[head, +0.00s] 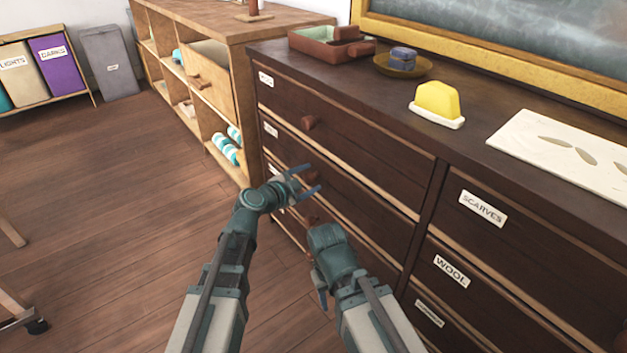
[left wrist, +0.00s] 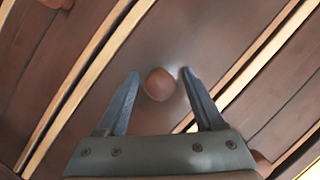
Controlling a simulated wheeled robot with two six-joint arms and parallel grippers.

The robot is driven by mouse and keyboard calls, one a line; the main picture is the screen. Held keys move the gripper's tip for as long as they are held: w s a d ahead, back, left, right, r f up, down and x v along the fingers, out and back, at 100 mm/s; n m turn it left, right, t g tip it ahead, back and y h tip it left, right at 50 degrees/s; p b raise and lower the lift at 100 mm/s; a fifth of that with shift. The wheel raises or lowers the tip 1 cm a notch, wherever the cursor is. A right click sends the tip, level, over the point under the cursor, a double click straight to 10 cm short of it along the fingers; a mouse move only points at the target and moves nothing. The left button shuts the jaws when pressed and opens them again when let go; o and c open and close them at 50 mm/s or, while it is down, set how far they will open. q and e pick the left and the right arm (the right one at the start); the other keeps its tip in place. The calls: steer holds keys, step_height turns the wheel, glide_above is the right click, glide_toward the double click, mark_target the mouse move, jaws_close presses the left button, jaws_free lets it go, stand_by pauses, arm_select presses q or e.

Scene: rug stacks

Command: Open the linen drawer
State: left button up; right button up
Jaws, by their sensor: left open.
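My left gripper (head: 306,181) is open at the middle drawer front (head: 345,195). Its round brown knob (head: 311,175) shows between the fingers. In the left wrist view the knob (left wrist: 160,84) sits between the two open fingertips (left wrist: 160,78), apparently not clamped. The drawers look shut.
The upper drawer has a knob (head: 308,122); another knob (head: 312,218) is below. Right-column drawers read SCARVES (head: 482,208) and WOOL (head: 451,270). A yellow butter dish (head: 437,103) and a bowl (head: 383,66) stand on top.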

arm_select(q)
jaws_close()
stand_by(0.3)
stand_by(1.1)
